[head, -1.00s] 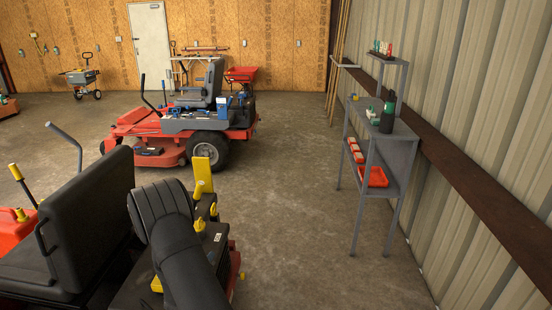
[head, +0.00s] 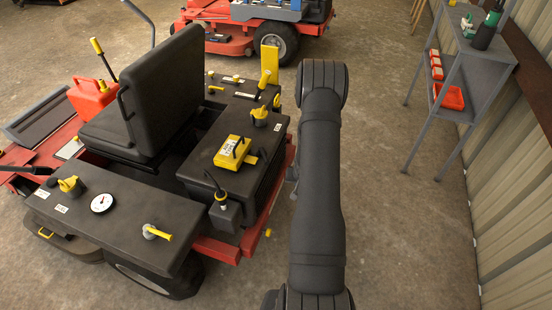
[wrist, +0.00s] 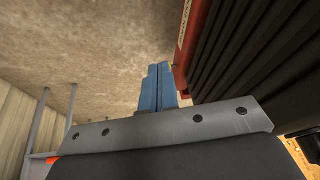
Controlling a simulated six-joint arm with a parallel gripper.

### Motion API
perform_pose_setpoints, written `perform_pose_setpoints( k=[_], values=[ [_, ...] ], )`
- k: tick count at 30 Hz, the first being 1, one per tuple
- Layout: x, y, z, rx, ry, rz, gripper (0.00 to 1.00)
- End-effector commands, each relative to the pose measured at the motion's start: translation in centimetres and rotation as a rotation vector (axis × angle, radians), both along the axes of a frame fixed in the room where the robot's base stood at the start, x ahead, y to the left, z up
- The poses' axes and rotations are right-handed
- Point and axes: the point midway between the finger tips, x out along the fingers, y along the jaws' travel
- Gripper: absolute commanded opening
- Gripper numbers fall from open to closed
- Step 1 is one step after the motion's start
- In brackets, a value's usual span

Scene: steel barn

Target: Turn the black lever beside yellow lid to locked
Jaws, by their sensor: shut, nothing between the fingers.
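In the head view a yellow block with a label (head: 234,151), which may be the yellow lid, sits on the black right-hand deck of the near mower. A thin black lever (head: 213,184) with a yellow collar rises from a small dark box just in front of it, leaning up and left. I cannot read its locked mark. My gripper (wrist: 158,70) shows in the wrist view with its blue fingers shut and empty. It is hidden in the head view. A black ribbed part of a machine (wrist: 245,45) lies to its right, apart from the fingers.
The near mower's black seat (head: 150,95) stands left of the deck. Yellow caps, a gauge (head: 102,203) and a yellow-handled valve (head: 155,232) are on its panels. A grey shelf (head: 472,70) stands at right by the metal wall.

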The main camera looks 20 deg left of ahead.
Motion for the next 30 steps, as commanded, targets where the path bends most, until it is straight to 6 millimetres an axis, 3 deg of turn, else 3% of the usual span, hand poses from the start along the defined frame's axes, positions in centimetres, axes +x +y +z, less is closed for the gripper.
perform_pose_setpoints(
  k=[4, 8, 18, 24, 30],
  values=[
    [-0.5, 0.2, 0.1, 0.238, 0.118, -0.028, 0.00],
    [-0.7, 0.5, 1.5, 0.462, 0.196, -0.042, 0.00],
    [0.2, -1.5, 9.2, 1.044, 0.275, -0.028, 0.00],
    [0.5, -3.4, 12.7, 1.240, 0.266, 0.000, 0.00],
    [0.6, -3.1, 13.4, 1.283, 0.264, 0.012, 0.00]
  ],
)
